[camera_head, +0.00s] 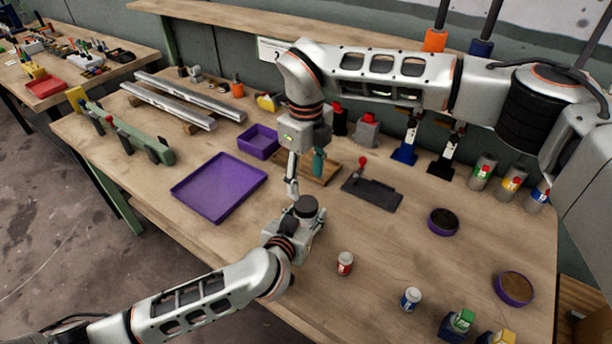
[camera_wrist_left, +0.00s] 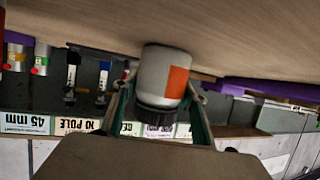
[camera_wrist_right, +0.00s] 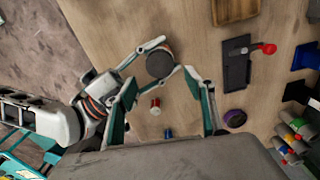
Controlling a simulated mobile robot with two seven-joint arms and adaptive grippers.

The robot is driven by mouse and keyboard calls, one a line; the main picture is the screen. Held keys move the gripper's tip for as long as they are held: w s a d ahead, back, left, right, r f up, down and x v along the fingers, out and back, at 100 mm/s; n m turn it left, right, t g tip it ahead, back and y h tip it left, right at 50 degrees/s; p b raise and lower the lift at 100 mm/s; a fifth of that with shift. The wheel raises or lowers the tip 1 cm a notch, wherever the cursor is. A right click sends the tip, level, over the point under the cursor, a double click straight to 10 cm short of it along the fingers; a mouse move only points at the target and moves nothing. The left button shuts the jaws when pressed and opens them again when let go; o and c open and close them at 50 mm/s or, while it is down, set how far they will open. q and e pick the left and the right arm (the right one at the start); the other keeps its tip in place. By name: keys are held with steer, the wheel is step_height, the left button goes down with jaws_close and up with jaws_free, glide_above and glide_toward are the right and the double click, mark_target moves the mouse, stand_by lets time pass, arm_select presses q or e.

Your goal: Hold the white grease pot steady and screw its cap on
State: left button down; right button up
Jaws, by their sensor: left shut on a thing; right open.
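The white grease pot (camera_wrist_left: 155,68) with an orange label is between the fingers of my left gripper (camera_wrist_left: 158,100), which is shut on it; the left wrist view shows it upside down. A black ribbed cap (camera_wrist_left: 160,114) sits on the pot's mouth; how tightly it is screwed cannot be told. In the head view the dark cap (camera_head: 306,206) faces up and mostly hides the pot, held above the bench by my left gripper (camera_head: 298,216). My right gripper (camera_head: 305,180) points down above the cap, open and empty. In the right wrist view the cap (camera_wrist_right: 160,64) lies beyond its spread fingers.
A purple tray (camera_head: 218,187) lies left on the wooden bench. A red pot (camera_head: 345,263) and a blue pot (camera_head: 411,298) stand in front. Purple round dishes (camera_head: 443,222) are at right. A dark plate fixture with a red knob (camera_head: 372,192) lies behind the pot.

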mark_target(306, 203)
steer(key=shift+r+n, duration=0.3)
steer(key=shift+n, duration=0.2)
steer(key=shift+f, duration=0.1)
steer(key=shift+f, duration=3.95)
steer(key=c, duration=1.2)
steer(key=shift+o, duration=0.2)
steer(key=o, duration=1.3)
